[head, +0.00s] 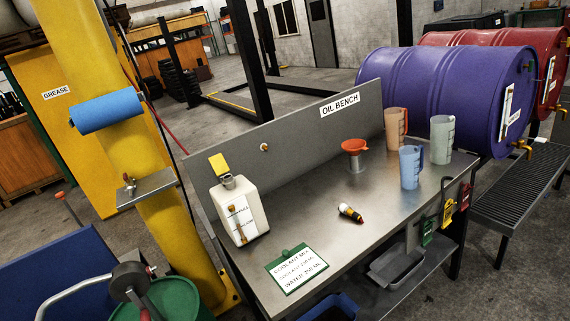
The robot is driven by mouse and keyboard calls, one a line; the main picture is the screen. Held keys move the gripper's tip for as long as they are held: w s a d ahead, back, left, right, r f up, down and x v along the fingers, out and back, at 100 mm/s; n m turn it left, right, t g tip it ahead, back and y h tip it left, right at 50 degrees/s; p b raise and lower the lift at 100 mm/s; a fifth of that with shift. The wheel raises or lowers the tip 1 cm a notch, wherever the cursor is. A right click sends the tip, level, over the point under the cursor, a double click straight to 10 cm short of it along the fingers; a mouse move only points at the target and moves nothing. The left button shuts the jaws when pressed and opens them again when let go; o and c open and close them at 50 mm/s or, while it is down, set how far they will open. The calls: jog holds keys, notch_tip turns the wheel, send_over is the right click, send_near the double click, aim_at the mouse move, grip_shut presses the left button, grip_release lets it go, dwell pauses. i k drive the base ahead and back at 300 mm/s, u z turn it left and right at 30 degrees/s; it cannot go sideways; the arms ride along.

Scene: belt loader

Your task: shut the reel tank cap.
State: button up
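No tank marked as the reel tank can be made out in the head view. A white jug-like container (239,212) stands upright on the left part of the oil bench (310,203); its label is too small to read. A yellow cap or flap (218,164) stands tilted up above its grey neck, and it looks raised off the opening. I cannot tell whether this is the cap in the task. My gripper is not in view.
The bench also holds an orange funnel (354,147), a small dark bottle lying down (350,213), a coolant card (297,269) and three jugs, one of them blue (411,167). A yellow post (130,150) stands left. A purple drum (440,88) lies behind right.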

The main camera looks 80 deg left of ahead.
aim_at(219, 165)
jog(key=u, duration=2.6)
jog(key=i, duration=0.75)
jog(key=u, duration=0.55)
